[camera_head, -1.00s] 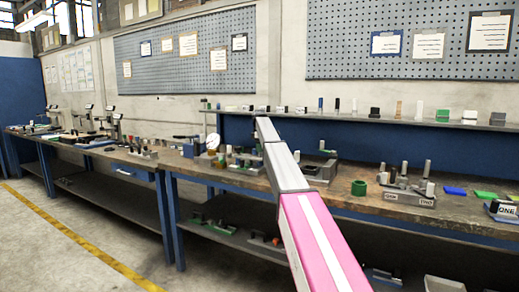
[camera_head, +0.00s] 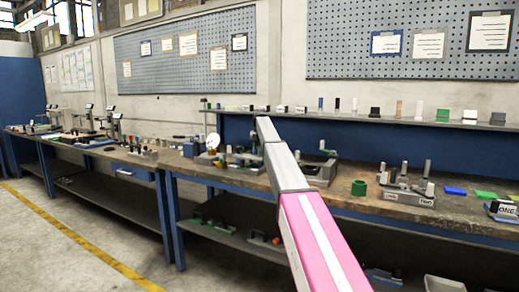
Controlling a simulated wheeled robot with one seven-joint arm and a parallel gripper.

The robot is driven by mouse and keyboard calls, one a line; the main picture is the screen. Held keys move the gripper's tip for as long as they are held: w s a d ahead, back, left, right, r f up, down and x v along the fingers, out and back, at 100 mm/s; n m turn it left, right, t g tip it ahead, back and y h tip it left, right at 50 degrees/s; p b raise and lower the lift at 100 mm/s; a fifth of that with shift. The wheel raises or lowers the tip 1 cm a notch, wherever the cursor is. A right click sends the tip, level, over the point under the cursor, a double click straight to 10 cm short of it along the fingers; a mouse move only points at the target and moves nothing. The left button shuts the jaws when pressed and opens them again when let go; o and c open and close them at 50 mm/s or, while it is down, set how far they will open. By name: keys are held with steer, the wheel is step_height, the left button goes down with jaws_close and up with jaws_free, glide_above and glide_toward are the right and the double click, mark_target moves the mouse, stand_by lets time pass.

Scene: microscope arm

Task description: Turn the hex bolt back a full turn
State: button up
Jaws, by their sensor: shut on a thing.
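My arm (camera_head: 288,175), pink near me and grey farther out, reaches across the workbench (camera_head: 345,205) toward its back. Its far end bends out of sight near the raised shelf, and my gripper cannot be made out behind it. The hex bolt cannot be told apart among the small parts on the bench. A white round dial (camera_head: 212,142) stands left of my arm, with small dark and green parts between it and the arm.
A blue pad (camera_head: 456,191) lies farther right. A raised shelf (camera_head: 400,121) holds several small objects. Microscopes (camera_head: 116,126) stand far left.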

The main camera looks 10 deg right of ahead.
steer(key=n, duration=0.6)
steer(key=shift+s+d+f, duration=0.1)
steer(key=shift+d, duration=0.05)
steer(key=shift+n, duration=0.3)
steer(key=o, duration=0.9)
step_height(320, 180, up, 11)
steer(key=shift+f, duration=0.1)
stand_by(0.4)
